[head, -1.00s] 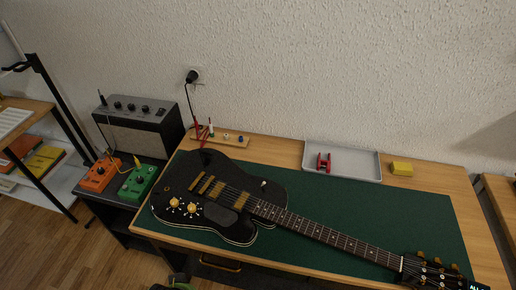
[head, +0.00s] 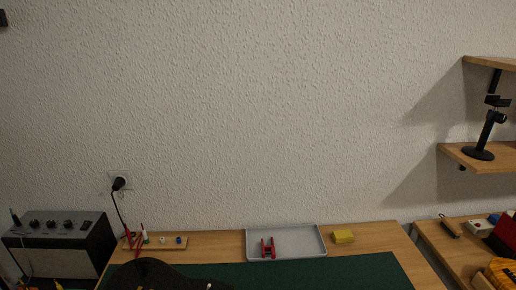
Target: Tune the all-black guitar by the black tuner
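The top edge of the black guitar's body (head: 150,272) shows at the bottom of the head view, lying on the green mat (head: 320,274). The rest of the guitar is below the picture. No black tuner can be made out for certain. A black device on a stand (head: 489,130) stands on the lower wall shelf at the right; I cannot tell what it is. Neither of my grippers is in view.
A grey tray (head: 300,232) holding a red tool (head: 268,248) sits at the back of the bench, beside a yellow block (head: 343,237). An amplifier (head: 60,246) is at left. A second bench (head: 452,254) at right holds a yellow-orange guitar (head: 500,273) and small items.

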